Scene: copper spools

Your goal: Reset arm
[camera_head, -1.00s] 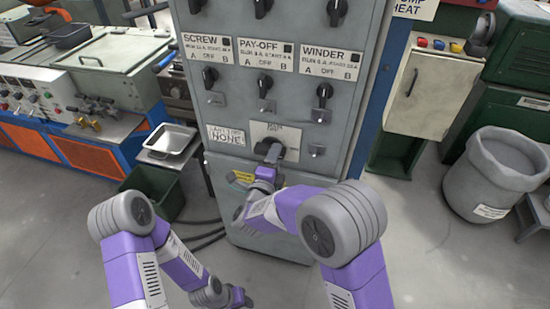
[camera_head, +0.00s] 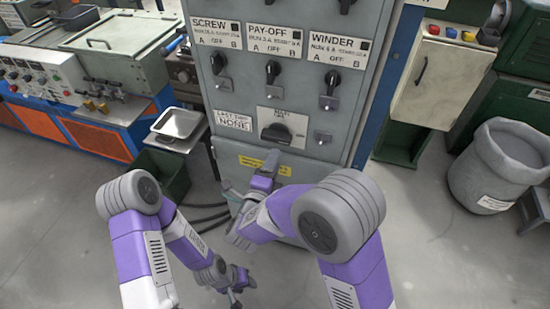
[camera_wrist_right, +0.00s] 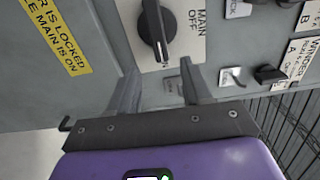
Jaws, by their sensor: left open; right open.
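My right gripper (camera_head: 268,166) is open and empty in front of the grey control cabinet, just below the black main switch knob (camera_head: 277,132). In the right wrist view its two fingers (camera_wrist_right: 158,72) are apart with nothing between them. The main switch knob (camera_wrist_right: 153,28) is beyond the fingertips, clear of them, beside a label reading MAIN OFF (camera_wrist_right: 190,22). My left gripper (camera_head: 238,290) hangs low over the floor at the lower middle, open, with nothing seen in it.
The grey cabinet (camera_head: 225,170) carries several black selector switches, such as one under WINDER (camera_head: 330,82). A metal tray (camera_head: 178,124) on a small stand and a dark bin (camera_head: 165,170) are at the left. Floor (camera_head: 430,250) is open there.

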